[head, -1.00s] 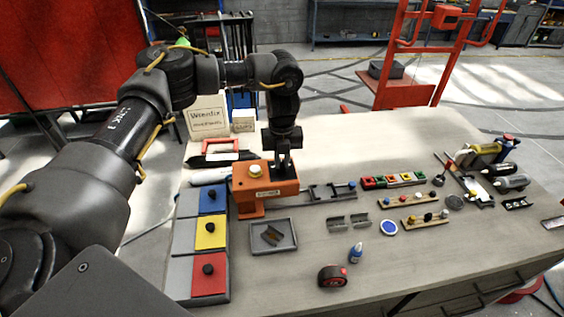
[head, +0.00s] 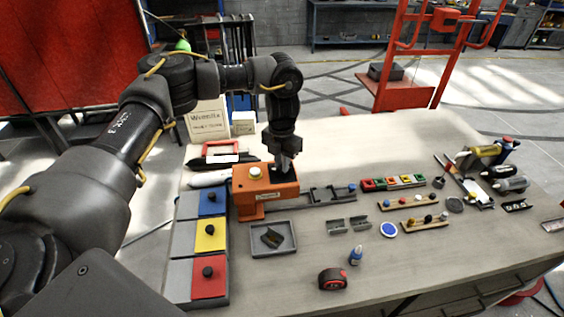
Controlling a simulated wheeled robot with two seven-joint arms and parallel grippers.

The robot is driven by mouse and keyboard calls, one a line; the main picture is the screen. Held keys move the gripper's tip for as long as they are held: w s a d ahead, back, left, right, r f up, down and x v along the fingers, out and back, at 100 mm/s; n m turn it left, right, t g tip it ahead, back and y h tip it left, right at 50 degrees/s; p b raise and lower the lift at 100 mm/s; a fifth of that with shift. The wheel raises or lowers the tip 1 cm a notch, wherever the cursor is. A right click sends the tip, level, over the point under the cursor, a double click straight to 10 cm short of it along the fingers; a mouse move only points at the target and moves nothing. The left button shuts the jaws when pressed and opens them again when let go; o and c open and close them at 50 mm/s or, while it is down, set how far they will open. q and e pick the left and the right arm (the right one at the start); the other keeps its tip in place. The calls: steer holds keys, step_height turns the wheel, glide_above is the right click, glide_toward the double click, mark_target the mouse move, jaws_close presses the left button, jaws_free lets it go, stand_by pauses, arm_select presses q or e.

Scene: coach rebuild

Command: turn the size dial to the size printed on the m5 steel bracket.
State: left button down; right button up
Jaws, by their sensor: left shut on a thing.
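My left gripper (head: 285,166) points down onto the top of the orange machine (head: 264,203). Its fingers are shut on the size dial at the right part of that top; the dial is mostly hidden by the fingers, and its markings cannot be read. A pale round button (head: 254,172) is on the machine's top left of the gripper. A dark bracket (head: 272,237) lies in the grey tray (head: 289,249) in front of the machine. Two grey brackets (head: 336,227) (head: 361,223) lie to its right. No size print is legible on any bracket. My right gripper is out of view.
A rail with a black clamp (head: 324,196) extends right from the machine. Blue, yellow and red panels (head: 210,236) with black knobs stand at left. A small bottle (head: 355,256) and a tape measure (head: 332,279) are in front.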

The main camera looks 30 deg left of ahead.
arm_select(q)
steer(key=shift+w+r+m, duration=0.2)
steer(key=shift+r+m, duration=0.05)
steer(key=shift+m, duration=0.05)
stand_by(0.4)
steer(key=c, duration=1.6)
jaws_free()
steer(key=shift+c, duration=0.2)
steer(key=shift+o, duration=1)
steer(key=shift+s+f, duration=0.1)
steer(key=shift+s, duration=0.1)
steer(key=shift+w+r, duration=0.1)
steer(key=shift+r, duration=0.35)
step_height(320, 180, up, 10)
steer(key=b, duration=0.2)
